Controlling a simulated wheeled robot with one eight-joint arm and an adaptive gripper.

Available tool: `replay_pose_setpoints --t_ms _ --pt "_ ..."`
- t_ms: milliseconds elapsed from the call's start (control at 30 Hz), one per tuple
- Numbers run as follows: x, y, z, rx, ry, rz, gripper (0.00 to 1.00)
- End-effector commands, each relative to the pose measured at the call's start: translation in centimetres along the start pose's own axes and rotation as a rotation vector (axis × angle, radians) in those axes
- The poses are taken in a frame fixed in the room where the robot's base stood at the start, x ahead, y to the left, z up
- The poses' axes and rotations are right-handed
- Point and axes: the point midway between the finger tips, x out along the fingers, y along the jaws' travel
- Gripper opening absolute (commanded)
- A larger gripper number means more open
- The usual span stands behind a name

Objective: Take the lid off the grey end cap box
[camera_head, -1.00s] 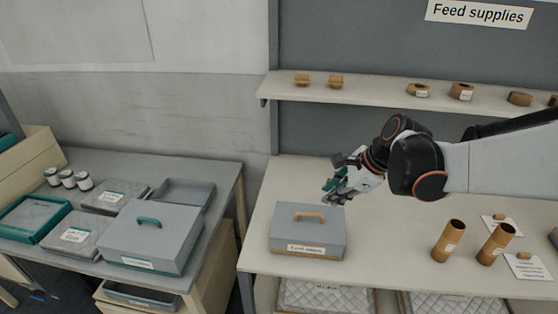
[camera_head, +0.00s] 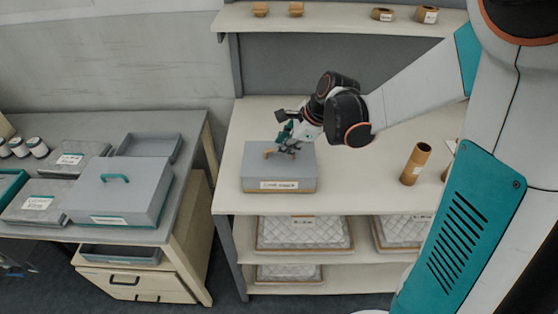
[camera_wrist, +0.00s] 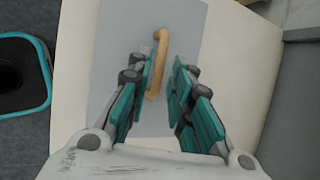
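The grey end cap box (camera_head: 278,185) stands on the pale table, with a label on its front. Its flat grey lid (camera_head: 255,157) is on it and bears a tan bar handle (camera_head: 268,153). My gripper (camera_head: 288,146) is at the handle from above. In the wrist view my gripper (camera_wrist: 165,72) has its teal-padded fingers apart, with the handle (camera_wrist: 157,62) between them, closer to the left finger. The lid (camera_wrist: 105,50) shows below the fingers. The head view shows only part of the handle, as the fingers cover some of it.
Another grey box (camera_head: 140,200) with a teal handle stands on the grey table at left, near trays and jars. A brown tube (camera_head: 415,163) stands right of the end cap box. A shelf (camera_head: 340,22) runs behind. Wadding (camera_head: 300,232) lies on the shelf below.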

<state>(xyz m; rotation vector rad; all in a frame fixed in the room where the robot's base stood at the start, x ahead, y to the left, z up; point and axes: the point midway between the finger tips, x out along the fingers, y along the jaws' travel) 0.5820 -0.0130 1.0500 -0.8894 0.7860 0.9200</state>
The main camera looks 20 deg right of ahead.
Motion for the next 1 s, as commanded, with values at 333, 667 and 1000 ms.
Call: replay_pose_setpoints --t_ms 333,667,1000 --pt "2.8 0.1 0.0 0.000 0.000 -0.001 0.20" --pt "2.8 0.1 0.0 -0.001 0.000 -0.001 0.00" --pt "2.4 -0.1 0.2 -0.001 0.000 -0.001 0.00"
